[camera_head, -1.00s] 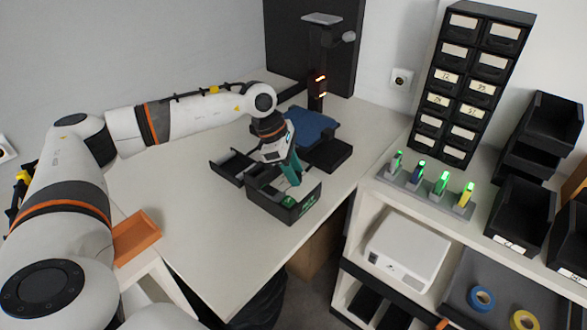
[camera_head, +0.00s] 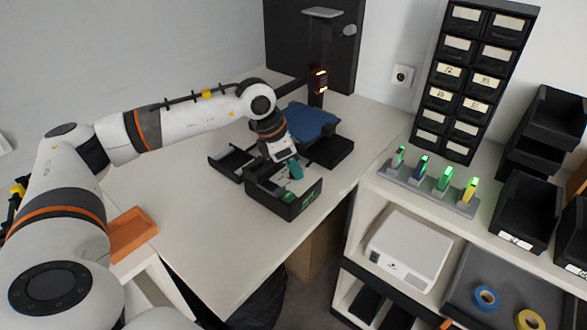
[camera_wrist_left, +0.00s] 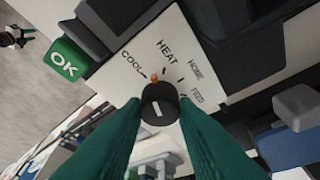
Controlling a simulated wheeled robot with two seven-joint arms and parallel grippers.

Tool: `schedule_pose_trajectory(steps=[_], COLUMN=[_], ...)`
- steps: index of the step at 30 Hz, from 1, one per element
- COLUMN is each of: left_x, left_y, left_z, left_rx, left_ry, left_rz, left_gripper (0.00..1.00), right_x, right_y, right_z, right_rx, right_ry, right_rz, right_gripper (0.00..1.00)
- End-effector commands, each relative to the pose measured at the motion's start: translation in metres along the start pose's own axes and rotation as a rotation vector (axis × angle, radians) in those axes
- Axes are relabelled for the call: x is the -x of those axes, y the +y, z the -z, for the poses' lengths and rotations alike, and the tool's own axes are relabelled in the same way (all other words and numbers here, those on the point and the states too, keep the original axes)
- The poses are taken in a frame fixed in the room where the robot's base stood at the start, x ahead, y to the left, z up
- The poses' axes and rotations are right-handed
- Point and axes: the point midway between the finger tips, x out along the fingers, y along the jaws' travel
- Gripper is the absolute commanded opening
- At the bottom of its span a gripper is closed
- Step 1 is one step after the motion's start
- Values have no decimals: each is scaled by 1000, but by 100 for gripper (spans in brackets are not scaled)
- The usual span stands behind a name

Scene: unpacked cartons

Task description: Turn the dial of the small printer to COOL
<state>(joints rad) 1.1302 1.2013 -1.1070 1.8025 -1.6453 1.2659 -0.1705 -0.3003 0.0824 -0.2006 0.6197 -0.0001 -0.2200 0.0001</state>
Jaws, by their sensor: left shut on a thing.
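The small printer (camera_head: 285,205) is a black box on the white table in the head view. Its white panel (camera_wrist_left: 200,62) in the left wrist view carries the words COOL, HEAT, HOME and FEED. The black dial (camera_wrist_left: 158,110) sits on that panel, with an orange mark at its upper edge pointing between COOL and HEAT. My left gripper (camera_head: 294,171) reaches down onto the printer, and its teal fingers (camera_wrist_left: 160,101) are shut on the dial from both sides. A green OK button (camera_wrist_left: 64,58) stands beside the panel. My right gripper is out of view.
Open black trays (camera_head: 229,163) and a blue item (camera_head: 310,122) lie just behind the printer. An orange tray (camera_head: 132,234) stands at the table's left. A drawer tower (camera_head: 466,85) and a holder with lit devices (camera_head: 432,189) are at right. The table's front left is clear.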

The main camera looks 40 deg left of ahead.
Motion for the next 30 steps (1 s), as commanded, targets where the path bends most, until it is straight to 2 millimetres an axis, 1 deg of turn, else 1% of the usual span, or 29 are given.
schedule_pose_trajectory(steps=[1, 6, 15, 21, 30], left_x=[-3, -3, -2, -1, 0], left_y=[1, 1, 2, 2, 2], left_z=[-1, -1, 0, 0, 0], left_rx=[35, 158, 309, 355, 369], left_ry=[0, 2, 1, 0, 0], left_rz=[16, 67, 129, 148, 153], left_gripper=[4, 4, 4, 4, 4], right_x=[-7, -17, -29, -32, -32], right_y=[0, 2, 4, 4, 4], right_z=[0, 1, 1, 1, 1], right_rx=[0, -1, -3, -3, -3], right_ry=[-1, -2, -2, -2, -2], right_rz=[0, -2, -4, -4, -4], right_gripper=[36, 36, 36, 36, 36])
